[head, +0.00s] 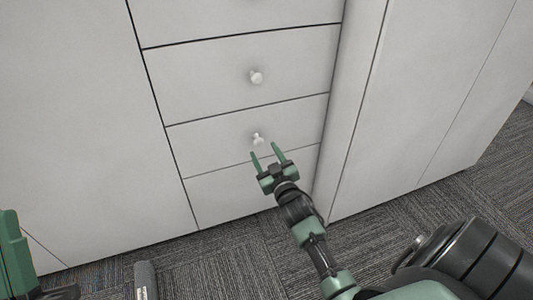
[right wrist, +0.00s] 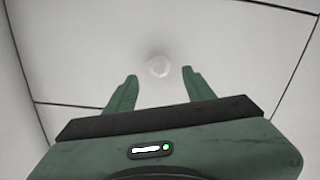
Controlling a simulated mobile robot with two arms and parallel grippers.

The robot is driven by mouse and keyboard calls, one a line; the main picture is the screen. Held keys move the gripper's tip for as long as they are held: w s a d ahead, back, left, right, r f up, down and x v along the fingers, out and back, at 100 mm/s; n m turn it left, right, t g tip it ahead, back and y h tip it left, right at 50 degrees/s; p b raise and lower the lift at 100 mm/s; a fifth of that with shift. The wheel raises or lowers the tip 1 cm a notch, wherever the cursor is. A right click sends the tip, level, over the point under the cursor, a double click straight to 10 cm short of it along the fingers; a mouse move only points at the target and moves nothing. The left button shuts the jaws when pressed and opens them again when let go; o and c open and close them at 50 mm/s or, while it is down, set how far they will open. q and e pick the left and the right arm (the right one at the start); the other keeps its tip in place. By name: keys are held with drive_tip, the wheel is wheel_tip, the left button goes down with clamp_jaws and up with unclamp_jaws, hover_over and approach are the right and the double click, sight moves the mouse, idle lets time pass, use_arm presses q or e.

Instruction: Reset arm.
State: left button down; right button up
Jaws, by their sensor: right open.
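My right gripper (head: 266,152) is open and empty, in front of a white cabinet's drawers. Its two green fingers point at a round white knob (head: 258,139) on a lower drawer (head: 225,147). In the right wrist view the knob (right wrist: 158,66) sits between and just beyond the fingertips (right wrist: 158,76), with no contact visible. The drawer fronts look flush and shut. A green and black part of my own body shows at the left edge of the head view; my left gripper's fingers cannot be made out.
Another drawer with a white knob (head: 256,77) is above. Plain white panels stand left (head: 80,120) and right (head: 420,100) of the drawers.

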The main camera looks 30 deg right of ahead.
use_arm(q)
drive_tip(key=shift+w+d+f+g+y, duration=0.1)
drive_tip(key=shift+w+f+g+y, duration=0.3)
drive_tip(key=shift+w+f, duration=0.2)
use_arm(e)
drive_tip(key=shift+s+a, duration=0.1)
drive_tip(key=shift+s, duration=0.45)
